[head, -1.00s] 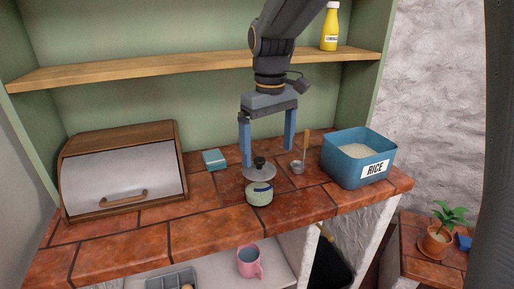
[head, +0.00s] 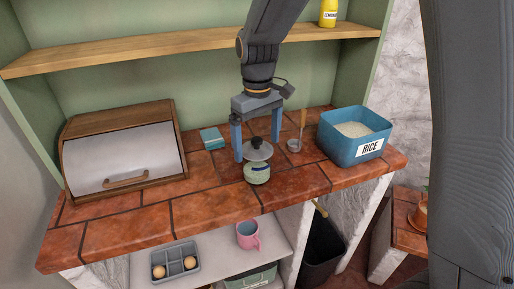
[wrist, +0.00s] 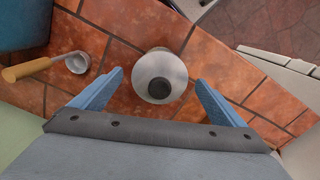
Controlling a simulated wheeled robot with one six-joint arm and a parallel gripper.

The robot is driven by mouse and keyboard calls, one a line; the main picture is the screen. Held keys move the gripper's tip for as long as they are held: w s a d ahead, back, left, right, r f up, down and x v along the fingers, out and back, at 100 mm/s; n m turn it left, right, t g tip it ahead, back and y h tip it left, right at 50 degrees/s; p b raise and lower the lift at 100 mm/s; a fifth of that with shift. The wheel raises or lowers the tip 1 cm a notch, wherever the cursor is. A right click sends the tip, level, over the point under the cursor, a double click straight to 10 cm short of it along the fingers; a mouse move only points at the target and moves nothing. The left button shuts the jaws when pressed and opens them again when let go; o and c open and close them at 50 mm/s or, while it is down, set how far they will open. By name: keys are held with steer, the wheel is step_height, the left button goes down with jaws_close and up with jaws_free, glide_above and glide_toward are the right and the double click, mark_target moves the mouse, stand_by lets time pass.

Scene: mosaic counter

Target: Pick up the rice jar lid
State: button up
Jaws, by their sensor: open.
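The lid (head: 259,152) is a grey disc with a dark round knob, resting on a small pale green jar (head: 257,174) near the counter's front edge. The jar's label is too small to read. My gripper (head: 257,149) is open, pointing down, with its two blue fingers spread just behind the lid. In the wrist view the gripper (wrist: 160,82) has a finger on either side of the gap and nothing between them is held.
A blue bin labelled RICE (head: 354,148) stands right, with a wooden-handled ladle (head: 297,140) beside it. A bread box (head: 120,150) stands left, and a teal block (head: 212,138) lies behind. A wooden shelf (head: 180,50) runs above. The front tiles are clear.

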mark_target(258, 140)
steer(key=shift+c, duration=0.2)
steer(key=c, duration=1.1)
steer(key=shift+r, duration=0.1)
step_height(258, 140, up, 10)
steer(key=shift+f+b, duration=0.25)
steer(key=shift+b, duration=0.95)
steer(key=shift+r, duration=0.2)
steer(key=shift+s+d, duration=0.1)
